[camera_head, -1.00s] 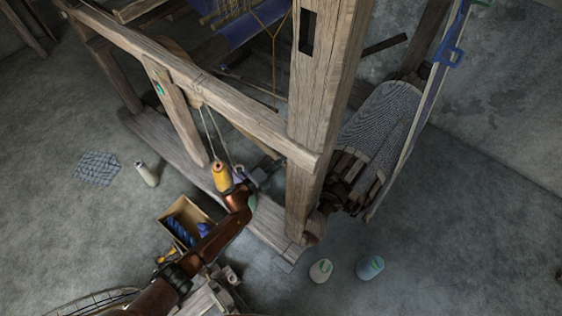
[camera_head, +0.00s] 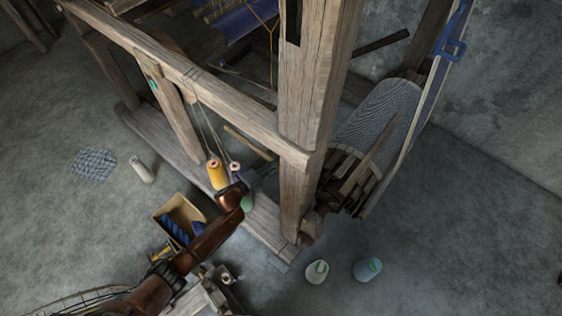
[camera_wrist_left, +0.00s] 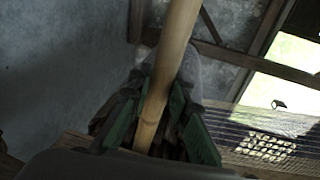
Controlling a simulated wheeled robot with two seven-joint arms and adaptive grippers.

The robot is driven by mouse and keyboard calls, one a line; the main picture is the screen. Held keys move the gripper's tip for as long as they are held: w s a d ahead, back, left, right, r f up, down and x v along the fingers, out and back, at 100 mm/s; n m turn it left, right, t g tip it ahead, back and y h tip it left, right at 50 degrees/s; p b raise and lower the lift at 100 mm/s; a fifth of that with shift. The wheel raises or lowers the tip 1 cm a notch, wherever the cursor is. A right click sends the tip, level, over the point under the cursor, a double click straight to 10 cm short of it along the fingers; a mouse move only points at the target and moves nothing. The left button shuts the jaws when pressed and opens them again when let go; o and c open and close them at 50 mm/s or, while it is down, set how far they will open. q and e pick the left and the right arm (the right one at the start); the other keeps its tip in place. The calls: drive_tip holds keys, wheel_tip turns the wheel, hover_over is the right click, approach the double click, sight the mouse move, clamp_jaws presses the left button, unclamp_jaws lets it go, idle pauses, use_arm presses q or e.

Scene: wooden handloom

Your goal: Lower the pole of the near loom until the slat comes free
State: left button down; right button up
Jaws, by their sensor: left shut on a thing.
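In the left wrist view a pale, smooth wooden pole (camera_wrist_left: 176,58) runs up from between the green-edged fingers of my left gripper (camera_wrist_left: 158,125), which is shut on it. In the head view my left arm reaches from the lower left to the near loom post (camera_head: 309,110); my left gripper (camera_head: 264,180) is dark and hard to make out beside it. A pale stick (camera_head: 248,143) shows behind the lower rail; I cannot tell if it is the same pole. Brown slats (camera_head: 352,180) stick out at the end of the grey cloth roll (camera_head: 374,118). My right gripper is not in view.
A yellow spool (camera_head: 216,174) hangs by cords close to my left arm. A box (camera_head: 180,218) with blue items is beside it. A white cone (camera_head: 316,272) and a blue cone (camera_head: 367,269) stand on the floor. The floor at lower right is clear.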

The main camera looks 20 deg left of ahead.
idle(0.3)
use_arm(q)
drive_tip(key=c, duration=1.8)
unclamp_jaws()
drive_tip(key=shift+o, duration=0.2)
drive_tip(key=shift+s, duration=0.1)
drive_tip(key=v, duration=1.2)
drive_tip(key=shift+a, duration=0.15)
drive_tip(key=shift+f, duration=0.1)
